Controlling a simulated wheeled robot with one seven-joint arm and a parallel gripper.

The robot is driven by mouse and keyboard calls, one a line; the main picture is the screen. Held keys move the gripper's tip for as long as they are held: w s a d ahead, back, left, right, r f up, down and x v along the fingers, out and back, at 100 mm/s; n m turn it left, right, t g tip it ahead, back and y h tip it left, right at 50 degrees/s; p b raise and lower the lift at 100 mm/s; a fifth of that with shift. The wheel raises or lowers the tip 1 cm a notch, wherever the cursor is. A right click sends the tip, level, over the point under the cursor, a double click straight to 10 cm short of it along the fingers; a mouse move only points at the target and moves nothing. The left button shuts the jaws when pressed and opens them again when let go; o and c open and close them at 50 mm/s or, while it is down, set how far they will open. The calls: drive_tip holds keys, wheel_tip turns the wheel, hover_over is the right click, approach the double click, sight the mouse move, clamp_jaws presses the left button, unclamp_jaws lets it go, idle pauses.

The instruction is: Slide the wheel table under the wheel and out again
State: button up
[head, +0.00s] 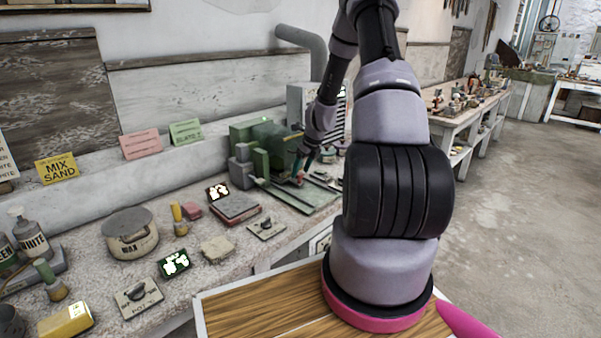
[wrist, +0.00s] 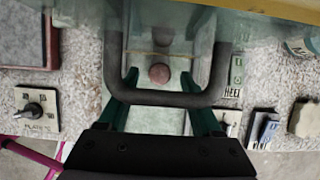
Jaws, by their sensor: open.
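The green grinding machine (head: 262,138) stands on the bench in the head view. A flat green table (head: 312,203) extends in front of it, taken as the wheel table. My gripper (head: 300,165) is over this table, small and partly hidden by the machine and my arm. In the wrist view my gripper (wrist: 161,112) is open, its green fingers apart. A dark U-shaped handle (wrist: 165,98) crosses at the fingers; contact cannot be told. Beyond it a round reddish-brown piece (wrist: 159,73) sits on a pale strip between the handle's arms. The wheel cannot be made out.
A tin (head: 130,235), a dark-topped block (head: 236,208) and switch plates (head: 267,228) (head: 138,297) lie on the bench left of the machine. A wooden top (head: 265,308) is under my arm. Open floor (head: 530,220) lies to the right.

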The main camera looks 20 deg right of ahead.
drive_tip(key=shift+w+a+f, duration=0.1)
drive_tip(key=shift+w+f, duration=0.15)
drive_tip(key=shift+f, duration=0.35)
clamp_jaws()
idle(1.1)
